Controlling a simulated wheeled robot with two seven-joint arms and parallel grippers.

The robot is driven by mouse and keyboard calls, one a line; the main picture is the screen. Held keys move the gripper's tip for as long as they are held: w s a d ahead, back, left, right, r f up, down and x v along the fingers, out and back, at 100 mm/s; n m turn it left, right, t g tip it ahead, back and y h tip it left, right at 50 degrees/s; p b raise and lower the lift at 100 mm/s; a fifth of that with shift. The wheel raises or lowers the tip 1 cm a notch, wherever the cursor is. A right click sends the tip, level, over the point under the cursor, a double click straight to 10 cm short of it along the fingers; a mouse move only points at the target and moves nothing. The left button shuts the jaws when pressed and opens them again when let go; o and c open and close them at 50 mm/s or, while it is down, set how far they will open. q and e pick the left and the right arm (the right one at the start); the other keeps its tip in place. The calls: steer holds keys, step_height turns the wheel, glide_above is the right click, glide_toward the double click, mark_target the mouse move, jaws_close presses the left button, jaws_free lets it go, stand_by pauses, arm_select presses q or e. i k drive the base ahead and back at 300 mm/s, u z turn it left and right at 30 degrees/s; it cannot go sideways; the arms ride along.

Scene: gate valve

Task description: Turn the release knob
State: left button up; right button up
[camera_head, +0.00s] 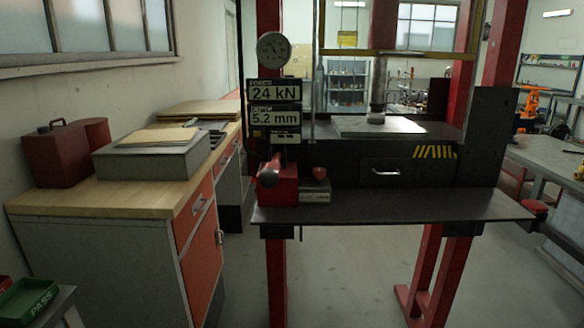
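A press with a red frame stands in the middle of the camera_head view. On the left of its dark front shelf (400,206) sits a red pump block (284,190) with a round red knob (268,178) at its front left. A smaller red knob (320,173) stands just right of the block, above a small grey labelled plate (315,196). I cannot tell for sure which one is the release knob. Above them are a round dial gauge (274,49) and displays reading 24 kN (273,92) and 5.2 mm (274,118). Neither of my grippers is in view.
The press ram (377,100) stands over a pale plate (378,127). A wooden-topped cabinet (110,195) with a red toolbox (60,153) and a grey box (150,160) is at left. A grey bench (550,160) is at right. The shelf's middle and right are clear.

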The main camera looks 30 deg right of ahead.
mark_target(319, 173)
steer(key=z, duration=0.05)
steer(key=i, duration=0.6)
steer(key=z, duration=0.75)
